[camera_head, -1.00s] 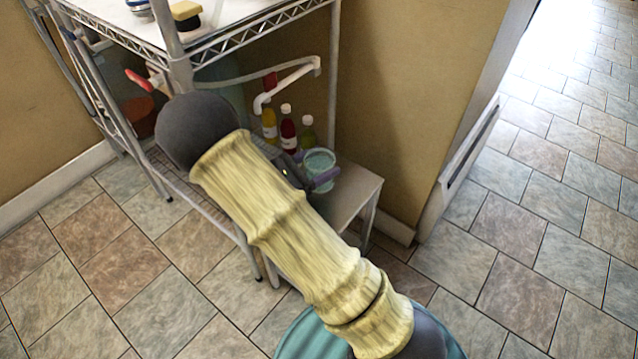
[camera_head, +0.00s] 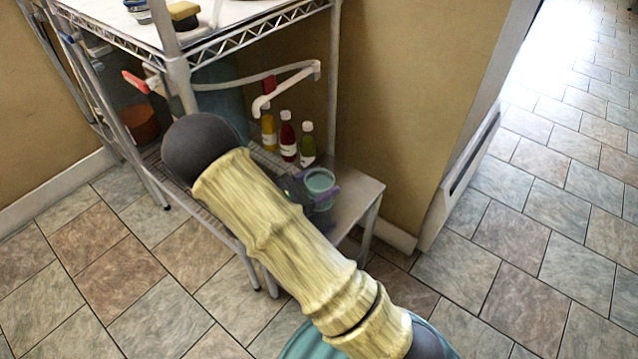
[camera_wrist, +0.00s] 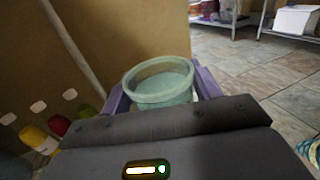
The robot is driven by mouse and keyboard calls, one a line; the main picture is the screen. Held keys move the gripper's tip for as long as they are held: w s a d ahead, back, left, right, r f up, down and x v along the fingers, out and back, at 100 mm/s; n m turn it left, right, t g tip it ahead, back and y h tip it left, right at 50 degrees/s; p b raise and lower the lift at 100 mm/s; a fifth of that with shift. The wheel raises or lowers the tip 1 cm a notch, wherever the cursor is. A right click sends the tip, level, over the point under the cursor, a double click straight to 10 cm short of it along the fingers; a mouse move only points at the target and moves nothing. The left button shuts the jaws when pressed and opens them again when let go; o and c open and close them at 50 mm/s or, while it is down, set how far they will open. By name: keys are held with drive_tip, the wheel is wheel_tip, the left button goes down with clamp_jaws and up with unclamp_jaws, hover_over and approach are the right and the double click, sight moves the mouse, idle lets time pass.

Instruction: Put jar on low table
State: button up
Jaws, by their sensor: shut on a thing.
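The jar (camera_head: 319,183) is a small pale green, round, open-topped vessel. In the wrist view the jar (camera_wrist: 160,84) sits between the purple fingers of my gripper (camera_wrist: 163,98). My gripper (camera_head: 322,195) is shut on it in the head view, over the low table (camera_head: 358,192), a small grey table beside the wire shelf. I cannot tell whether the jar's base touches the tabletop. My arm hides the table's left part.
Yellow (camera_head: 268,132), red (camera_head: 288,137) and green (camera_head: 307,145) bottles stand on the lower shelf just behind the jar. A white pipe (camera_head: 287,85) hangs above them. The wire shelf (camera_head: 262,35) rises at the left. Tiled floor is clear at the right.

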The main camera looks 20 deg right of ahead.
drive_tip(key=shift+f, duration=0.1)
drive_tip(key=o, duration=1.4)
drive_tip(key=shift+c, duration=0.2)
drive_tip(key=shift+a, duration=0.15)
drive_tip(key=p+v, duration=0.4)
drive_tip(key=v, duration=0.7)
drive_tip(key=shift+s+a, duration=0.2)
drive_tip(key=shift+a, duration=0.15)
